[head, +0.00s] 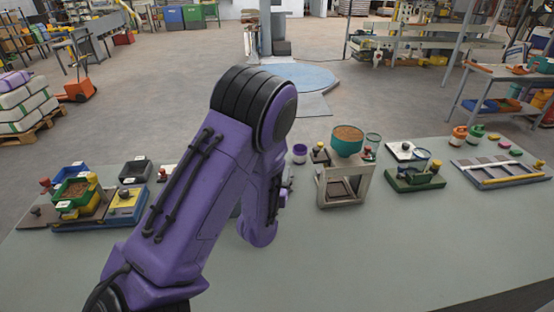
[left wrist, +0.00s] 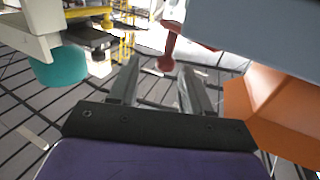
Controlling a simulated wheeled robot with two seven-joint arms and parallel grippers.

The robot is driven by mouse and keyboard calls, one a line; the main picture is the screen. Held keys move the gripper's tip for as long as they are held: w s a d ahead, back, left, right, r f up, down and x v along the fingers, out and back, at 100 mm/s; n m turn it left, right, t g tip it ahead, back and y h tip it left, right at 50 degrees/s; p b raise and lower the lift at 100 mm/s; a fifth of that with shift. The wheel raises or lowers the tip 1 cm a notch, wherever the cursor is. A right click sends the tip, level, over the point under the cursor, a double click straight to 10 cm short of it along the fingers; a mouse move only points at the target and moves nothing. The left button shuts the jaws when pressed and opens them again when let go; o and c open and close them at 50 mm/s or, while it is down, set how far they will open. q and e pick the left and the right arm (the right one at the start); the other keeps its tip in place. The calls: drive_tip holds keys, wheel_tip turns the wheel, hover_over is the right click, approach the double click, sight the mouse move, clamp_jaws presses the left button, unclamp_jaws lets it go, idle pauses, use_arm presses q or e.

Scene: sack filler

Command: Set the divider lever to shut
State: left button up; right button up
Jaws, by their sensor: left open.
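My left gripper (left wrist: 158,78) is open in the left wrist view, its two grey fingers apart. A dark red lever with a ball end (left wrist: 168,62) shows just beyond the fingertips, nearer the right finger; I see no contact, and the exact gap is unclear. The lever joins a blue-grey body (left wrist: 255,35). Whether this is the divider lever, and its setting, I cannot tell. In the head view my purple left arm reaches over the table, and its gripper (head: 287,187) is mostly hidden behind the forearm. My right gripper is not in view.
A teal hopper (head: 347,148) sits on a beige stand (head: 322,189) right of my arm. A green-based fixture (head: 416,182) and a grey tray (head: 500,170) stand farther right. Blue and yellow trays (head: 127,204) stand left. An orange block (left wrist: 285,110) is close by in the left wrist view. The front table is clear.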

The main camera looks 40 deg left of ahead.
use_arm(q)
drive_tip(key=x, duration=0.3)
drive_tip(key=shift+w+a+p, duration=0.15)
drive_tip(key=shift+a+p, duration=0.2)
drive_tip(key=shift+p, duration=0.05)
drive_tip(key=shift+a, duration=0.25)
drive_tip(key=shift+r, duration=0.1)
drive_tip(key=shift+w+d, duration=0.1)
drive_tip(key=shift+d, duration=0.05)
drive_tip(key=shift+w, duration=0.15)
drive_tip(key=c, duration=0.3)
clamp_jaws()
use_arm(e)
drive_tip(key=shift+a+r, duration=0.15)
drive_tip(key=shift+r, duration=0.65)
